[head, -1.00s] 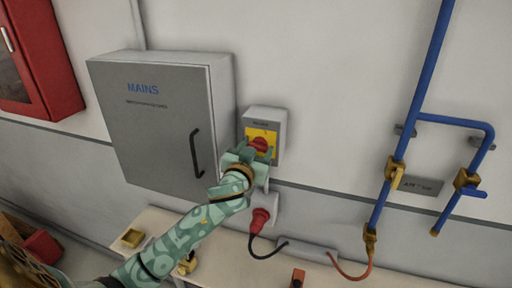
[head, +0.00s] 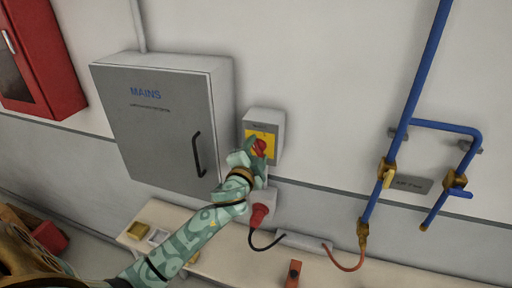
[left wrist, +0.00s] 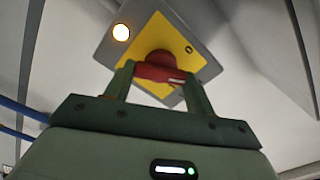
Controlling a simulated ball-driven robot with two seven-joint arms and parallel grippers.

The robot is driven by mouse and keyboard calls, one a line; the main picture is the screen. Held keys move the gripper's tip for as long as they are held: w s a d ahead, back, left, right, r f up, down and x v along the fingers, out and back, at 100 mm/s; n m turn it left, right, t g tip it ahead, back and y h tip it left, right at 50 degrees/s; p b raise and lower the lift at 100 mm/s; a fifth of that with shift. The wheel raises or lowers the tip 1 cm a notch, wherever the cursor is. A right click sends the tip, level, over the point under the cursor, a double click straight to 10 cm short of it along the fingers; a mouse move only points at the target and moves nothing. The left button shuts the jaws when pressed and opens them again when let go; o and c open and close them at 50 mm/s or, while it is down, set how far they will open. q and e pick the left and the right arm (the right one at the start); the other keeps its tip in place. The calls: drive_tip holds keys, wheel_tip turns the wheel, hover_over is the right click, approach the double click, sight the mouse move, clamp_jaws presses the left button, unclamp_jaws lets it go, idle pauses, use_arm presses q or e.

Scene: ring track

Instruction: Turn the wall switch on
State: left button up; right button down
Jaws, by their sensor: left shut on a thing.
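The wall switch is a grey box (head: 279,125) with a yellow plate (head: 262,132) and a red knob (head: 260,147), right of the large cabinet. My left gripper (head: 253,153) is at the knob, its arm reaching up from below. In the left wrist view my left gripper (left wrist: 158,76) has one finger on each side of the red knob (left wrist: 160,62) and is shut on it. There the yellow plate (left wrist: 160,32) looks tilted relative to the gripper, and a lamp (left wrist: 121,32) on the box glows. My right gripper is not in view.
A grey MAINS cabinet (head: 160,125) with a black handle stands left of the switch. A red plug (head: 259,215) sits in a socket just below. Blue pipes (head: 408,120) with brass valves run at the right. A pale bench (head: 215,262) runs along the wall.

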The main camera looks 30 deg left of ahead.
use_arm(q)
drive_tip(key=m+p, duration=0.2)
drive_tip(key=m, duration=0.3)
drive_tip(key=shift+f+m, duration=0.1)
drive_tip(key=shift+m, duration=0.2)
idle(0.4)
drive_tip(key=o, duration=1)
drive_tip(key=b+v, duration=0.3)
drive_tip(key=v, duration=1.3)
drive_tip(key=shift+s+d, duration=0.15)
drive_tip(key=shift+d, duration=0.05)
